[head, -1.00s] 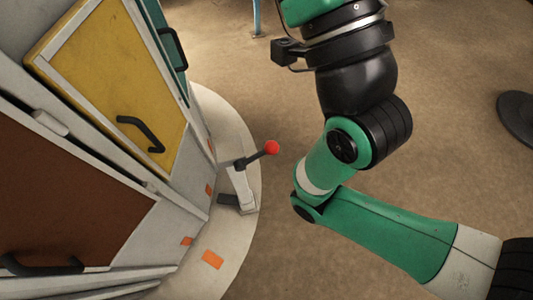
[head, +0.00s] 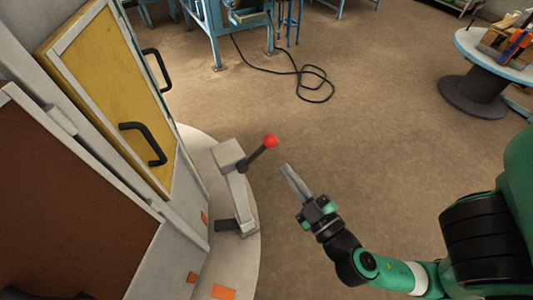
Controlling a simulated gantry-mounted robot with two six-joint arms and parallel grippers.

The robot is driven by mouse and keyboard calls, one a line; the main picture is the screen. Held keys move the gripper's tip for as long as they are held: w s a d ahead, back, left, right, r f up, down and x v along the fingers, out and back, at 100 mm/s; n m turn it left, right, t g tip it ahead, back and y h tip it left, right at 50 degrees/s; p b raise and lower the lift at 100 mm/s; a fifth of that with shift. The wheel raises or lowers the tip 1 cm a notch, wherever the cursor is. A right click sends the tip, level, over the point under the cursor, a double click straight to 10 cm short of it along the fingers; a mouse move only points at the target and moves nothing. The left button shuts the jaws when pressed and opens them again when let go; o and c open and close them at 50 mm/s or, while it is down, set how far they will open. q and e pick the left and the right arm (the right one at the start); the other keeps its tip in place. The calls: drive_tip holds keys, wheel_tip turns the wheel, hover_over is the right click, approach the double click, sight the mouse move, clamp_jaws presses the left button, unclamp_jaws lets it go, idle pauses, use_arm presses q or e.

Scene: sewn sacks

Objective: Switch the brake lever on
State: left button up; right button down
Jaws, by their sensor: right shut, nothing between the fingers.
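The brake lever (head: 257,157) is a dark rod with a red ball knob (head: 271,141), on a pale grey stand (head: 236,195) beside the cabinet. The rod slants up and to the right from the top of the stand. My right gripper (head: 286,170) is shut and empty. Its fingers point up and left, a little below and right of the red knob in the picture, with a visible gap between them. My left gripper is not in view.
A cabinet with a yellow door (head: 105,95) and a brown door (head: 70,215) fills the left side. A blue workbench (head: 205,30) and a black cable (head: 305,75) are at the back. A round table (head: 490,55) stands far right. The floor between is clear.

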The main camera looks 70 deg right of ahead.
sight(272, 147)
drive_tip(key=shift+s+f, duration=0.1)
drive_tip(key=shift+f, duration=0.2)
drive_tip(key=w+d, duration=0.2)
drive_tip(key=w+d+f+p, duration=0.1)
drive_tip(key=w+d, duration=0.2)
drive_tip(key=w+d+f+p, duration=0.1)
drive_tip(key=w+d, duration=0.1)
drive_tip(key=d, duration=0.1)
drive_tip(key=shift+w, duration=0.4)
drive_tip(key=shift+d+f, duration=0.2)
drive_tip(key=shift+d, duration=0.05)
